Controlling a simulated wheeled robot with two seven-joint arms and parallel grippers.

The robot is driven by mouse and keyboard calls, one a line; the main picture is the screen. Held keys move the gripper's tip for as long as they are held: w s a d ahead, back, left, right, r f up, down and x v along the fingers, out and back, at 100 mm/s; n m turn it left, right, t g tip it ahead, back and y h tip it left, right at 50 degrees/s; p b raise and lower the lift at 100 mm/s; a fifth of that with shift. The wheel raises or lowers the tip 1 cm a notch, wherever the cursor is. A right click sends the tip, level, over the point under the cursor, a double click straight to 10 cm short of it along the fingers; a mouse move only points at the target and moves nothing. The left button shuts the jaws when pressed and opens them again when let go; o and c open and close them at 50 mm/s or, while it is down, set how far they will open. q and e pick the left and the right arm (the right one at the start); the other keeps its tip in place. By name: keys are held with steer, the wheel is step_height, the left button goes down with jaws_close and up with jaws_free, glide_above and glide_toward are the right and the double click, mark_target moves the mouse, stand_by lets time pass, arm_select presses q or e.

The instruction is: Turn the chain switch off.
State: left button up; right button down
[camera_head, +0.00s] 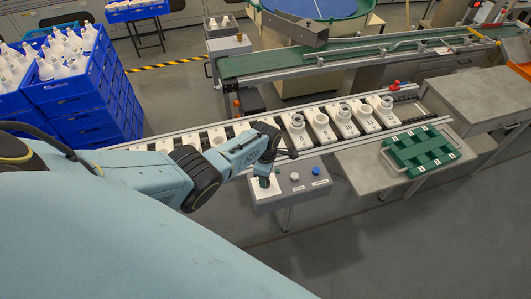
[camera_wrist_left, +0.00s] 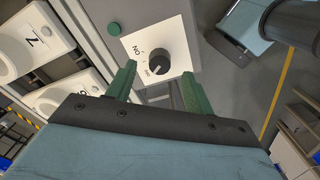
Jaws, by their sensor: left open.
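The switch is a round black knob (camera_wrist_left: 157,66) on a white plate (camera_wrist_left: 178,38) in the left wrist view. "ON" is printed beside the knob; a smaller label below that is hard to read. The knob has a pale mark, but I cannot tell for sure which label it points to. My left gripper (camera_wrist_left: 158,88) is open, with its green fingers to either side of the knob's lower part; I see no clear contact. In the head view my left gripper (camera_head: 264,180) is at the left end of the grey control box (camera_head: 290,197) and hides the switch. My right gripper is not in view.
A white button (camera_head: 294,176) and a blue button (camera_head: 316,170) are on the control box. A conveyor with several white numbered units (camera_head: 321,126) runs behind it. A green tray (camera_head: 422,150) lies to the right. Blue crates (camera_head: 85,95) stand at the left. The floor in front is clear.

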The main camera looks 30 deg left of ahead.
arm_select(q)
step_height(320, 180, up, 10)
steer(key=p, duration=0.1)
steer(key=shift+p, duration=0.35)
stand_by(0.3)
